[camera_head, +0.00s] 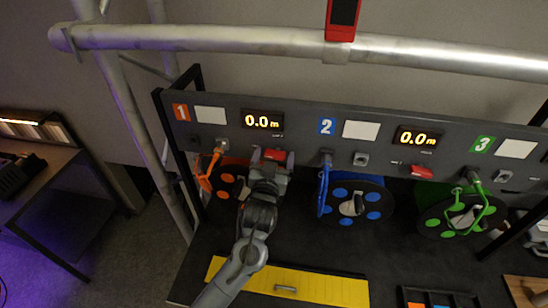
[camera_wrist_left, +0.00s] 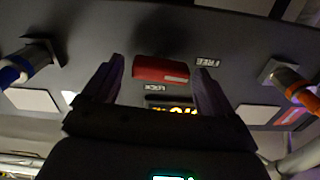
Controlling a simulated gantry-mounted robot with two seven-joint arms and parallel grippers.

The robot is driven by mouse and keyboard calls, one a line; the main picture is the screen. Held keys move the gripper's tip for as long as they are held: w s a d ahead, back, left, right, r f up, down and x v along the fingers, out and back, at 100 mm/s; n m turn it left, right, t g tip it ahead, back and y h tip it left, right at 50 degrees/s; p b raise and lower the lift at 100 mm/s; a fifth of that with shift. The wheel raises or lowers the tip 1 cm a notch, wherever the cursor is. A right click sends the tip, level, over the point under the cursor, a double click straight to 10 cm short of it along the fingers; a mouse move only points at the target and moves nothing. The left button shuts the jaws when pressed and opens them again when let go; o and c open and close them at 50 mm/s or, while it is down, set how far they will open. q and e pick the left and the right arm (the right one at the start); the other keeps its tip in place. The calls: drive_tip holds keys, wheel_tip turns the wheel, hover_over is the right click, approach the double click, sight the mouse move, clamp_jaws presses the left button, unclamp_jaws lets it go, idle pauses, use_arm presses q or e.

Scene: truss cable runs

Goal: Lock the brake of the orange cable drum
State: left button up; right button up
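The orange cable drum (camera_head: 228,182) is below panel number 1, partly hidden behind my left arm. My left gripper (camera_head: 271,160) is at this lever. In the left wrist view the red lever (camera_wrist_left: 160,70) lies between the two open fingers (camera_wrist_left: 156,66). A small gap shows at the left finger; at the right finger I cannot tell whether it touches. A FREE label (camera_wrist_left: 207,62) is beside the lever. My right gripper is not in view.
A blue drum (camera_head: 352,205) and a green drum (camera_head: 456,214) stand to the right, with another red lever (camera_head: 421,171) on the panel. An orange cable (camera_head: 206,173) hangs left of my gripper. A yellow tray (camera_head: 318,288) lies in front.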

use_arm(q)
drive_tip(key=c, duration=0.9)
drive_tip(key=shift+m, duration=0.3)
drive_tip(key=m+p, duration=0.2)
drive_tip(key=shift+r+m, duration=0.15)
drive_tip(key=shift+m, duration=0.15)
drive_tip(key=m+p, duration=0.2)
drive_tip(key=m, duration=0.2)
drive_tip(key=shift+d, duration=0.15)
drive_tip(key=m+p, duration=0.2)
drive_tip(key=m, duration=0.3)
drive_tip(key=shift+d, duration=0.1)
drive_tip(key=shift+d+f+m+p, duration=0.15)
drive_tip(key=shift+m+p, duration=0.75)
drive_tip(key=shift+m, duration=1.4)
drive_tip(key=shift+f, duration=0.1)
